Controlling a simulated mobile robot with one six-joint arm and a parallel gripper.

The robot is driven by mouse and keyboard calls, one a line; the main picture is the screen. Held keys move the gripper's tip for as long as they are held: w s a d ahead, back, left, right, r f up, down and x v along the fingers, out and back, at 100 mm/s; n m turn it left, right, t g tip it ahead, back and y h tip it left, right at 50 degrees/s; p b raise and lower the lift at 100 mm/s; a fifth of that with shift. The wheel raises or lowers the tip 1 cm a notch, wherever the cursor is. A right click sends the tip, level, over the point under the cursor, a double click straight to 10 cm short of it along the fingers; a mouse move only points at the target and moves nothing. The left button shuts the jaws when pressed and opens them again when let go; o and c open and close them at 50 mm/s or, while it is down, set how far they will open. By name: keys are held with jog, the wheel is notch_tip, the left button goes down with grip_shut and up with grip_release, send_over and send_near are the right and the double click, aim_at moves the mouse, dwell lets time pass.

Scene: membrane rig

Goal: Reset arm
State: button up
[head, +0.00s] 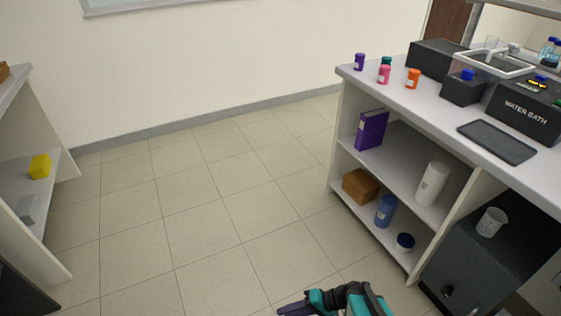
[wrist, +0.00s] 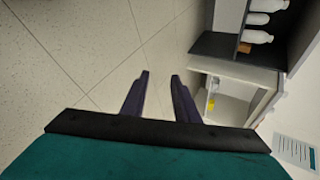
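My gripper (head: 294,310) shows at the bottom edge of the head view, low over the floor, with teal and black parts and dark purple fingers. In the wrist view my gripper (wrist: 158,90) has its two fingers apart with only floor between them. It holds nothing and touches nothing that I can see. Most of my arm is outside the head view.
A white bench (head: 440,110) at right carries small coloured bottles, a sink and a water bath (head: 525,112). Its shelves hold a purple binder (head: 371,129), a brown box (head: 360,186) and bottles. Another shelf unit (head: 40,215) stands at left. The tiled floor (head: 190,210) between is clear.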

jog(key=s+d+n+g+h+p, duration=0.25)
jog(key=s+g+h, duration=0.2)
jog(key=s, duration=0.35)
jog(key=s+d+f+m+h, duration=0.2)
jog(key=d+h, duration=0.4)
jog(key=d, duration=0.5)
jog(key=shift+s+d+f+g+h+p, duration=0.3)
jog(key=shift+s+f+g+h+p, duration=0.05)
jog(key=shift+f, duration=0.05)
